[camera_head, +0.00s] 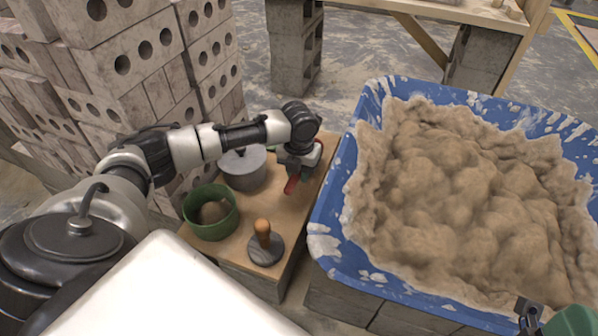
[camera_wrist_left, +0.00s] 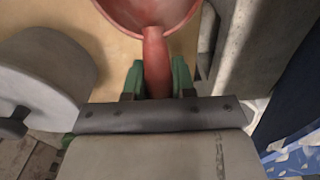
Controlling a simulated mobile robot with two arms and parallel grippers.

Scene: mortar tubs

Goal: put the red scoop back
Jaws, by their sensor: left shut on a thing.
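The red scoop (camera_wrist_left: 154,57) is in my left gripper (camera_head: 297,170), with its handle between the two green fingers in the left wrist view (camera_wrist_left: 157,78). Its bowl points to the top of that view and is partly cut off. In the head view only a little red (camera_head: 292,185) shows by the gripper, above the wooden board (camera_head: 233,256); I cannot tell whether the scoop touches the board. A dark part, perhaps of my right gripper (camera_head: 529,314), shows at the bottom right beside something green (camera_head: 573,322); its jaws are not clear.
On the board stand a grey lidded pot (camera_head: 243,170), a green tub (camera_head: 210,212) and a wooden-handled tool (camera_head: 264,245). A blue tub (camera_head: 333,200) heaped with mortar (camera_head: 460,190) is close on the right. Stacked bricks (camera_head: 125,60) rise behind on the left.

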